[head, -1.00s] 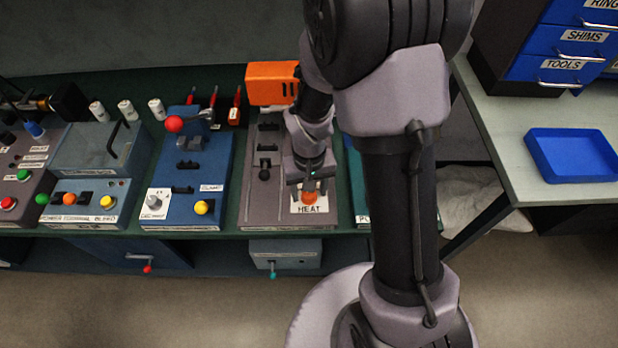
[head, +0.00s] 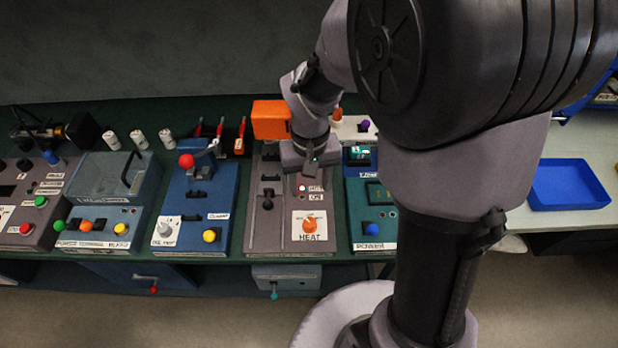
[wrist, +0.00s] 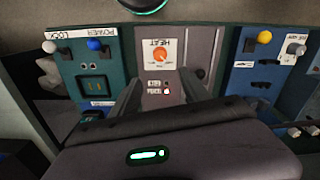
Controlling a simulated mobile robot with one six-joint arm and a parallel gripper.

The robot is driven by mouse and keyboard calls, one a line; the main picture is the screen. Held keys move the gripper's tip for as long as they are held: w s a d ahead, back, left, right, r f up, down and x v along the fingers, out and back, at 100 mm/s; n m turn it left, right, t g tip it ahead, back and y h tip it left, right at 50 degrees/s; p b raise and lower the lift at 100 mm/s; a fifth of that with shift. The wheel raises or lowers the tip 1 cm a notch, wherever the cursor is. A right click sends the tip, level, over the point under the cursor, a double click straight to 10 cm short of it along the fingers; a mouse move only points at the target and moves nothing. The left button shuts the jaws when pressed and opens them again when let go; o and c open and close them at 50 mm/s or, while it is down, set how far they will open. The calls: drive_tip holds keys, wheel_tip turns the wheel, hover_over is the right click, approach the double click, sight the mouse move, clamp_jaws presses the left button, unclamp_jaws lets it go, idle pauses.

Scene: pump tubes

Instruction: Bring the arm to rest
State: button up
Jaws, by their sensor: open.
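My gripper (head: 310,168) hangs over the back part of the grey heater panel (head: 275,215), apart from its controls. In the wrist view my gripper (wrist: 160,85) has its two fingers spread with nothing between them. The orange HEAT knob (head: 310,225) on its white plate is uncovered, nearer the bench front than the fingers. The knob also shows beyond the fingertips in the wrist view (wrist: 159,57). My upper arm hides much of the right side of the head view.
The blue clamp panel (head: 195,205) with a red-ball lever (head: 186,160) stands left of the heater panel. The teal power panel (head: 372,210) is to its right. An orange box (head: 270,119) stands close behind my gripper. A blue tray (head: 568,185) lies on the right-hand table.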

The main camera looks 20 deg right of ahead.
drive_tip(key=s+a+r+m+t+y+b, duration=0.1)
drive_tip(key=s+a+r+t+b, duration=0.1)
drive_tip(key=s+r, duration=0.3)
drive_tip(key=s+a+r+m+t+y+b, duration=0.1)
drive_tip(key=s+a+r+m+t+b, duration=0.1)
drive_tip(key=s+r, duration=0.4)
drive_tip(key=shift+s+t+b, duration=0.65)
drive_tip(key=shift+s+t, duration=0.25)
drive_tip(key=shift+s, duration=0.25)
